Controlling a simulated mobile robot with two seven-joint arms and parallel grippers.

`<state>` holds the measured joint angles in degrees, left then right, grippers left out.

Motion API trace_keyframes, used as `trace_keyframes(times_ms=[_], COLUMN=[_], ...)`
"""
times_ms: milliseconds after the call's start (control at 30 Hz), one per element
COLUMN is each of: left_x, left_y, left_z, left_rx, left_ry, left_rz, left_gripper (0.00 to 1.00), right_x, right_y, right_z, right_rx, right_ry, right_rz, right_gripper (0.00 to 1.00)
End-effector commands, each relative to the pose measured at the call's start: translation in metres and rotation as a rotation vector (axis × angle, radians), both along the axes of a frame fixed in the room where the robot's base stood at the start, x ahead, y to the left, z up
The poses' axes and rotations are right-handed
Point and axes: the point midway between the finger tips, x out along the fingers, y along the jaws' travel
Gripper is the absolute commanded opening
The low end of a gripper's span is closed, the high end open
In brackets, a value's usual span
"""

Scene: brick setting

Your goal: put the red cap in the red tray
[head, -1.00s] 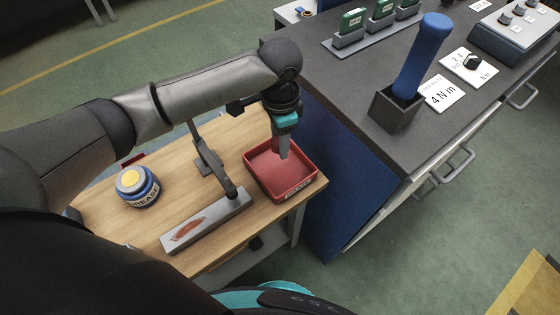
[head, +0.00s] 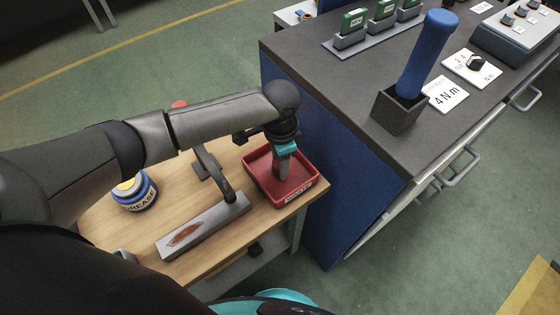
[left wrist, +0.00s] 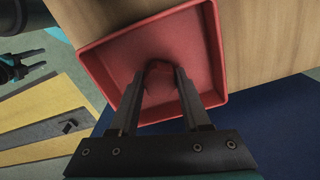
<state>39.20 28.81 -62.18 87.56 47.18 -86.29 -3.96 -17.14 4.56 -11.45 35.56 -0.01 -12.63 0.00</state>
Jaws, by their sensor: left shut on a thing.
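The red tray (head: 310,160) stands on the right end of the wooden table, and its inside fills much of the left wrist view (left wrist: 215,50). My left gripper (head: 283,176) points down inside the tray's outline. In the left wrist view its fingers (left wrist: 160,80) are shut on the red cap (left wrist: 158,70), which is dark red and partly hidden between the fingertips. I cannot tell whether the cap touches the tray floor. A dark gripper, likely my right one (left wrist: 40,70), shows at the left edge of the left wrist view; its jaw state is unclear.
A blue grease jar (head: 138,195) stands on the wooden table (head: 130,232) to the left. A dark-topped blue cabinet (head: 330,150) rises close on the tray's right. A red thing (head: 180,104) shows behind my arm.

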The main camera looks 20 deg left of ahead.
Motion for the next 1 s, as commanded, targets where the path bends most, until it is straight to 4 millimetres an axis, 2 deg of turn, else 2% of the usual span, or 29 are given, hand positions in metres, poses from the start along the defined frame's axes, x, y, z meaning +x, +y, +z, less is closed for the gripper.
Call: trace_keyframes(times_ms=[33,300,600,767,1000], left_x=[0.000,0.000,0.000,0.001,0.001], left_y=[0.000,0.000,0.000,-0.001,0.000], left_z=[-0.001,-0.001,0.004,0.029,0.082], left_rx=[-0.001,-0.001,-0.001,-0.003,-0.001], left_ry=[0.001,0.001,-0.001,-0.003,-0.003], left_rz=[0.000,0.000,0.000,0.001,0.001], left_gripper=[0.49,0.77,0.77,0.77,0.77], right_x=[0.000,0.000,0.000,-0.001,-0.001], right_y=[0.000,0.000,0.000,0.000,0.000], right_z=[0.000,0.000,0.000,0.008,0.022], right_rx=[0.000,0.000,0.001,0.001,0.001], right_ry=[0.000,0.000,0.001,0.001,0.001], right_rz=[0.000,0.000,0.000,0.000,0.000], right_gripper=[0.50,0.50,0.50,0.50,0.50])
